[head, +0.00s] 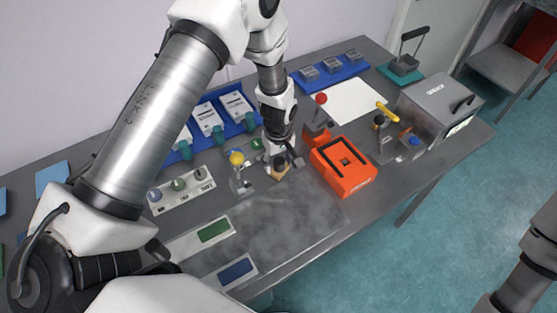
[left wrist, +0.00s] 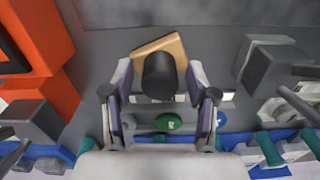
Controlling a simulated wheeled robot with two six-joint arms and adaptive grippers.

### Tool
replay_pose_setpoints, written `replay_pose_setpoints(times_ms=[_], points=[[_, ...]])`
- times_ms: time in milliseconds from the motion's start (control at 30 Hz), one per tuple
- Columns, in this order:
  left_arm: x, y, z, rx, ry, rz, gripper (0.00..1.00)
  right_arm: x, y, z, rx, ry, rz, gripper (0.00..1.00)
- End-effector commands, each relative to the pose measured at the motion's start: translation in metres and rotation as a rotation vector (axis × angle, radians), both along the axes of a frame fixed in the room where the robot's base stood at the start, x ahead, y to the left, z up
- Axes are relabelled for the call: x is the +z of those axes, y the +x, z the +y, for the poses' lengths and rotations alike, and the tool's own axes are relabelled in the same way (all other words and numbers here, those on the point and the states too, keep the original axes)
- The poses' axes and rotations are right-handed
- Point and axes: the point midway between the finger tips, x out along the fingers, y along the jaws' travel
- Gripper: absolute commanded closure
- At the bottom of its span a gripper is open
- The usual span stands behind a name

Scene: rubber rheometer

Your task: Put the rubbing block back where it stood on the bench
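The rubbing block looks like a tan wooden block with a black upright knob. In the left wrist view the block (left wrist: 181,45) lies at a slant, with its knob (left wrist: 160,75) between my fingers. In the head view the block (head: 283,174) shows partly under my left gripper (head: 281,162), at bench level near the middle of the bench. My left gripper, also in the left wrist view (left wrist: 160,82), is open, with one finger on each side of the knob and a visible gap on both sides. My right gripper is out of view.
An orange block (head: 342,167) stands just right of the gripper. A stand with a yellow ball (head: 237,158) is close on its left. A blue tray with white packs (head: 251,123) lies behind.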

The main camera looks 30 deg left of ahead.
Motion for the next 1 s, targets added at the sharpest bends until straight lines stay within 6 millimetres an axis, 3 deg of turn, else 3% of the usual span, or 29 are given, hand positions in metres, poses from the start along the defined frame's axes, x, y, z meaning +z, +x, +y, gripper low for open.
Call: replay_pose_setpoints(times_ms=[367,800,1000], points=[[0.010,0.001,0.000,0.000,0.000,-0.002,0.41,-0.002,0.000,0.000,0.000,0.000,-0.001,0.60],[0.110,0.001,0.000,0.000,0.000,-0.004,0.41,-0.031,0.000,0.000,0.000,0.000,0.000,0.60],[0.124,0.000,0.000,0.000,0.000,0.000,0.41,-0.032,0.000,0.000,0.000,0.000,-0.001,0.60]])
